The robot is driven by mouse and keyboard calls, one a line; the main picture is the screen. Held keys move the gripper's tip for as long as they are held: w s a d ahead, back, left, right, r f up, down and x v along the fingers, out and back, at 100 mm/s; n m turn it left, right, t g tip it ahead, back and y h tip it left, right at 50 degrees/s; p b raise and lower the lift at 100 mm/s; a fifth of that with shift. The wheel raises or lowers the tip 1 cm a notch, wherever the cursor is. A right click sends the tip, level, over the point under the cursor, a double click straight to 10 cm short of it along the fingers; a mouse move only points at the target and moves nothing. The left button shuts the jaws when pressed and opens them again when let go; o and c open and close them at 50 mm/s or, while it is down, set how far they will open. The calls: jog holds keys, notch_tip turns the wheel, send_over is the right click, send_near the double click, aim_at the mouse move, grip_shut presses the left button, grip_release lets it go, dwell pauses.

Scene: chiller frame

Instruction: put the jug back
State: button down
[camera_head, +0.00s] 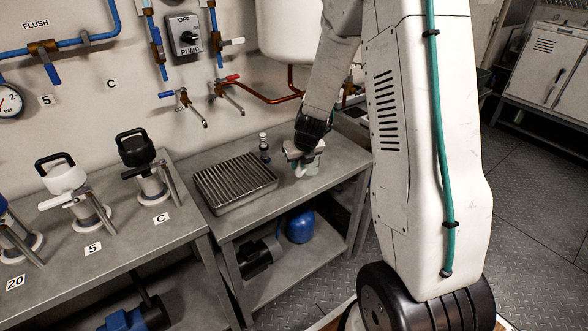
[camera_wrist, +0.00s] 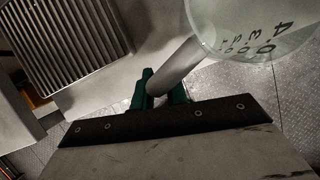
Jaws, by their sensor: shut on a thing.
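The jug (camera_wrist: 240,25) is a pale, translucent vessel with dark graduation numbers, at the top right of the wrist view and partly cut off by the frame. Its grey handle (camera_wrist: 178,65) runs down between the green fingers of my gripper (camera_wrist: 160,90), which is shut on it. In the head view my gripper (camera_head: 303,153) is over the right part of the middle bench, right of the slatted drain tray (camera_head: 237,208). The jug shows there only as a small whitish shape (camera_head: 301,171), mostly hidden. I cannot tell whether it touches the bench.
A small dark fitting (camera_head: 264,146) stands behind the tray. Two taps (camera_head: 192,108) stick out from the wall above. The left bench (camera_head: 130,238) holds several capped cylinders with handles. Pumps and a blue tank (camera_head: 300,226) sit below. Bare bench top lies around the tray.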

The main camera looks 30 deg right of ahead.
jog(key=shift+a+x, duration=0.15)
jog(key=shift+x, duration=0.85)
jog(key=shift+a+x, duration=0.15)
jog(key=shift+x, duration=0.9)
jog(key=shift+w, duration=0.1)
jog(key=c, duration=1.4)
grip_release()
jog(key=shift+r, duration=0.1)
